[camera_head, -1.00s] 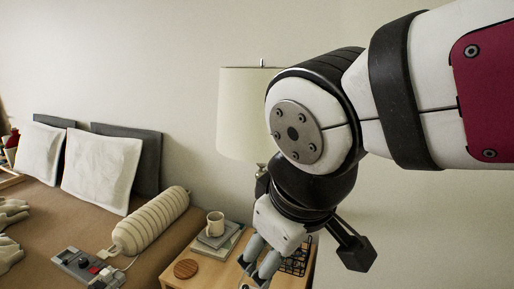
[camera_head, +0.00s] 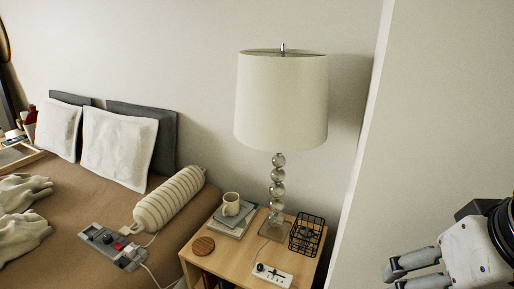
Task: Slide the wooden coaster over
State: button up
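The wooden coaster (camera_head: 203,246) is a small round brown disc. It lies flat on the left part of the wooden nightstand (camera_head: 222,264), near its left edge and in front of the books. My gripper (camera_head: 388,277) is at the lower right of the view, well to the right of the nightstand and apart from the coaster. Its two grey fingers point left and show a gap between them. Nothing shows between the fingers.
The nightstand also holds a mug (camera_head: 231,204) on stacked books (camera_head: 236,224), a glass-ball lamp (camera_head: 277,190), a black wire basket (camera_head: 306,234) and a white power strip (camera_head: 272,274). The bed (camera_head: 75,230) with a bolster (camera_head: 169,200) stands left.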

aim_at(203, 246)
jog(key=i+j+u, duration=0.15)
jog(key=j, duration=0.25)
jog(key=i+j+u, duration=0.1)
jog(key=j, duration=0.25)
jog(key=i+j+u, duration=0.15)
jog(key=j, duration=0.2)
jog(key=i+j+u, duration=0.15)
jog(key=j, duration=0.2)
